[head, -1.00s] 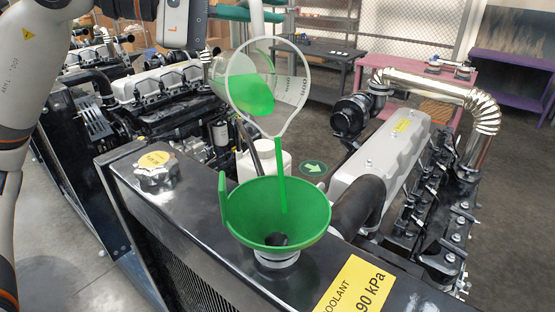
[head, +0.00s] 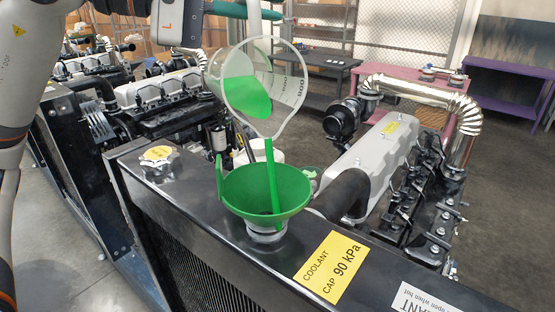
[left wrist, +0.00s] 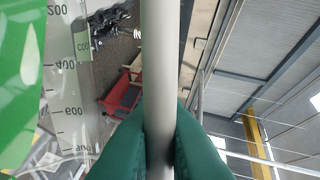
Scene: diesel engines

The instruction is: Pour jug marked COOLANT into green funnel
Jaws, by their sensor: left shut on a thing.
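The clear jug (head: 290,92) with green liquid (head: 246,97) is tipped, its mouth towards the head camera. A green stream (head: 272,178) runs from below its lip into the green funnel (head: 232,193). The funnel stands upright in the filler neck (head: 265,237) of the black radiator tank. My left gripper (head: 252,14) is shut on the jug's pale upright handle. The left wrist view shows the green fingers (left wrist: 160,145) on both sides of the handle (left wrist: 159,70), with the jug's scale wall (left wrist: 70,100) at left. My right gripper is not in view.
A yellow-topped cap (head: 158,158) sits on the tank left of the funnel. A yellow coolant label (head: 334,266) lies at right. A white container (head: 262,152) is partly hidden behind the funnel. Engines (head: 380,150) stand behind. A pink bench (head: 425,88) is further back.

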